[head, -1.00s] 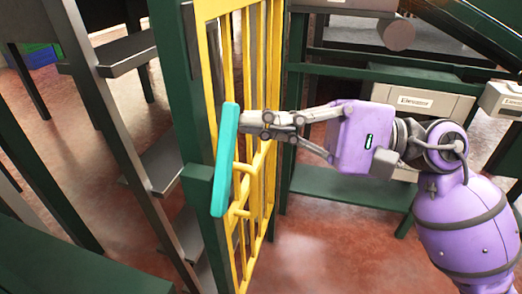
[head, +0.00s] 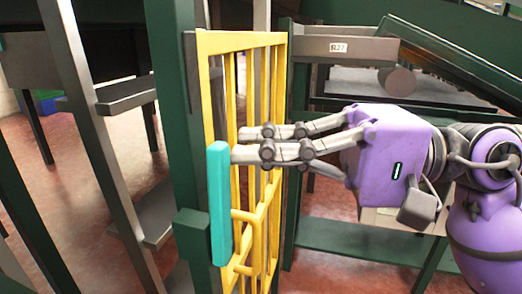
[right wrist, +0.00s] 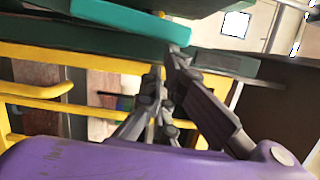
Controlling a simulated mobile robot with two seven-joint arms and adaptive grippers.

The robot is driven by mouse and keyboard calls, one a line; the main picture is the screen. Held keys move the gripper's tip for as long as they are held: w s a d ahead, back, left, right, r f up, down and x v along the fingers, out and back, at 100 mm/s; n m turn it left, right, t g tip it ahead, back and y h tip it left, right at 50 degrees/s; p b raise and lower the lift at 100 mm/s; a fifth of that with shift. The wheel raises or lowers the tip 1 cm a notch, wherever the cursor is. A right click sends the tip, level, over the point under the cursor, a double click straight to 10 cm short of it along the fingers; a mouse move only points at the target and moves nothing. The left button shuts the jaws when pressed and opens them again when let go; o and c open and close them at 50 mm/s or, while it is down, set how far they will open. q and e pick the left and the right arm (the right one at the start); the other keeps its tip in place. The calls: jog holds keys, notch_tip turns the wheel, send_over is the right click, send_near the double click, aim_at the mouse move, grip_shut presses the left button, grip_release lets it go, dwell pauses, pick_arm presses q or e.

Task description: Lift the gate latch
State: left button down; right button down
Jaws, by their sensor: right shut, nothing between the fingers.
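The gate latch is a long teal bar (head: 219,203), standing almost upright against the green post at the near edge of the yellow gate (head: 236,40). In the right wrist view the teal bar (right wrist: 130,20) crosses the top, just beyond the fingertips. My right gripper (head: 242,144) points left, with its fingers shut and empty, at the top end of the bar. Whether the fingertips touch the bar I cannot tell. The gate's bars lie behind the fingers. My left gripper is not in view.
A green post (head: 172,120) borders the gate on the left, with a grey ladder-like frame (head: 85,110) beyond it. Green rails and a grey box with a label (head: 345,48) stand behind my right arm. Reddish floor shows between them.

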jog(key=shift+d, duration=0.1)
jog(key=d, duration=1.2)
jog(key=shift+s, duration=0.45)
jog(key=shift+a, duration=0.1)
